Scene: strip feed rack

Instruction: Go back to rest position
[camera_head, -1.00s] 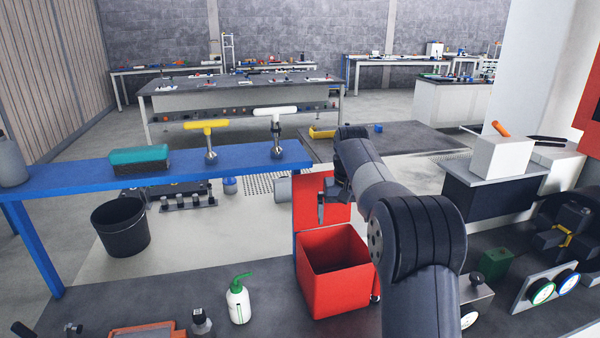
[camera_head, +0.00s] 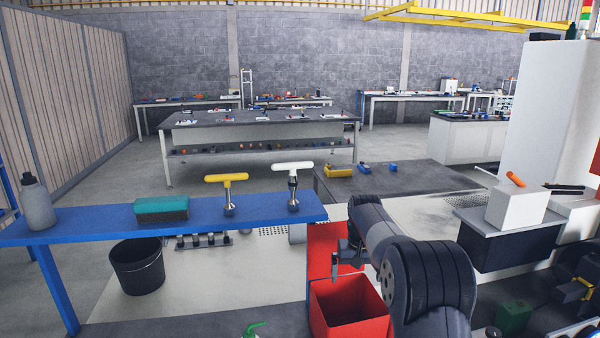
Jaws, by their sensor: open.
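My gripper (camera_head: 348,262) hangs from the end of my dark grey arm at the lower middle right of the head view. It points down above the open red bin (camera_head: 345,312), in front of the bin's upright red back panel. Its fingers look small and partly hidden by my arm. It is open, and I see nothing between its fingers.
A blue shelf (camera_head: 110,222) at left carries a grey bottle (camera_head: 38,206), a teal sponge (camera_head: 161,206), a yellow T-handle tool (camera_head: 228,183) and a white T-handle tool (camera_head: 293,171). A black bucket (camera_head: 138,268) stands below. A white box (camera_head: 516,205) stands at right.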

